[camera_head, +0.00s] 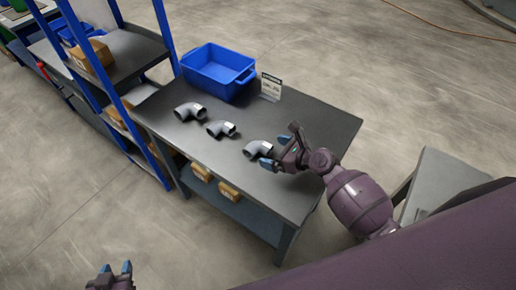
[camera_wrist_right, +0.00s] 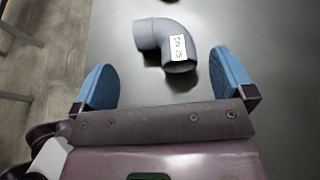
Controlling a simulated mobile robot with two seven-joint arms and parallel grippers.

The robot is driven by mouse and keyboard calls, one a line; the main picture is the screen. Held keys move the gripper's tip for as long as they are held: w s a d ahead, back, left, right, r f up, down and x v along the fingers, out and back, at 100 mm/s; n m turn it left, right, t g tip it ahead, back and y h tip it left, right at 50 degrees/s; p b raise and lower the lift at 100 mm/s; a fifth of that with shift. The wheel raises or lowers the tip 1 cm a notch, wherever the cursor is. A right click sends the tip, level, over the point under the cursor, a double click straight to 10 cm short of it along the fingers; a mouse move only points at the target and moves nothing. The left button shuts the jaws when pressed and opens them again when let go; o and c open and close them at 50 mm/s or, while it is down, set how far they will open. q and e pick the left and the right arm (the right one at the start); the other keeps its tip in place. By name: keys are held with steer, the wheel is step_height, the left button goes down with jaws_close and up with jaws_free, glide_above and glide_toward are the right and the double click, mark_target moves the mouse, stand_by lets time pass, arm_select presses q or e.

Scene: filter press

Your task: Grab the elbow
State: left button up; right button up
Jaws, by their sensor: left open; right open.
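Three grey pipe fittings lie in a row on the dark table (camera_head: 318,128). The nearest elbow (camera_head: 257,149) lies beside the fingers of my right gripper (camera_head: 277,149). In the right wrist view this elbow (camera_wrist_right: 166,42) has a white label with dark lettering and lies just beyond the open blue fingertips (camera_wrist_right: 165,78), with nothing between them. A smaller fitting (camera_head: 221,129) lies in the middle, and another elbow (camera_head: 190,111) lies at the left. My left gripper (camera_head: 114,271) is open and empty, low at the bottom left, away from the table.
A blue bin (camera_head: 218,73) stands at the table's back edge, with a small printed sign (camera_head: 270,87) beside it. A blue-framed shelf rack (camera_head: 130,55) with cardboard boxes is at the left. Boxes (camera_head: 229,191) sit on the table's lower shelf. A grey surface (camera_head: 450,187) is at the right.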

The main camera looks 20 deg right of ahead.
mark_target(257, 145)
steer(key=shift+b+x, duration=0.45)
steer(key=shift+x, duration=2.45)
steer(key=shift+w+d+r, duration=0.1)
steer(key=shift+w+d, duration=0.05)
steer(key=shift+w, duration=0.05)
steer(key=c, duration=0.9)
steer(key=shift+o, duration=0.2)
steer(key=shift+r, duration=0.15)
